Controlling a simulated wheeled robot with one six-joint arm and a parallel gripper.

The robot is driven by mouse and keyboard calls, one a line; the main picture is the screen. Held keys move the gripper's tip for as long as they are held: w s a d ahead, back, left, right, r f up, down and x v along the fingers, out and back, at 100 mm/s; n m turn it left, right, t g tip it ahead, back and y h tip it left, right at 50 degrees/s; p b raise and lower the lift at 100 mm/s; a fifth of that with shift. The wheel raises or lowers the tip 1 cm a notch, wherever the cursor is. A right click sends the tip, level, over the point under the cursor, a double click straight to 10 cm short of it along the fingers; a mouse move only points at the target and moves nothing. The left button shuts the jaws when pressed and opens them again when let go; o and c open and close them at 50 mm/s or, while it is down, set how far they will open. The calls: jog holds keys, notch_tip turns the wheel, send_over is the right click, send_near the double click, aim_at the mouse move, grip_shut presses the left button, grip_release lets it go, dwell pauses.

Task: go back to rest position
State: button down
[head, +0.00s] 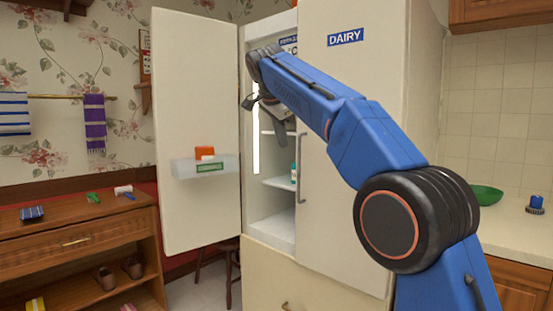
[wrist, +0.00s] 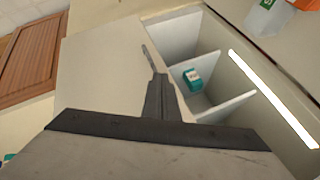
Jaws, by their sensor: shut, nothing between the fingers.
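My blue arm reaches up and left from the right side of the head view to the open fridge (head: 270,231). My gripper (head: 281,128) is at the fridge opening, above the shelf with a small bottle. In the wrist view my gripper (wrist: 158,82) has its dark fingers together with nothing between them. It points toward the fridge interior. A small teal and white container (wrist: 192,79) stands on a shelf beyond the fingers. It shows in the head view as a small bottle (head: 294,173).
The left fridge door (head: 195,100) stands open, with a clear bin (head: 206,168) holding an orange item. The right door (head: 345,150), labelled DAIRY, is shut. A wooden dresser (head: 80,232) stands at left. A green bowl (head: 487,194) sits on the right counter (head: 500,222).

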jog(key=s+d+f+n+g, duration=0.1)
jog(key=s+d+f+n, duration=0.1)
jog(key=s+d+f, duration=0.4)
jog(key=s+d+f+n, duration=0.2)
jog(key=s+d+n, duration=0.1)
jog(key=s+d, duration=0.65)
jog(key=s+d+f+n+g, duration=0.1)
jog(key=s+d+f+n, duration=0.1)
jog(key=s+d+f, duration=0.45)
jog(key=s+d+f+n+y, duration=0.1)
jog(key=s+d+f, duration=0.3)
jog(key=s+f, duration=0.9)
jog(key=s+d+f+n, duration=0.3)
jog(key=s+d+f, duration=0.2)
jog(key=s+f, duration=0.9)
jog(key=shift+n+y, duration=0.4)
jog(key=shift+d+r, duration=0.1)
jog(key=shift+d, duration=0.05)
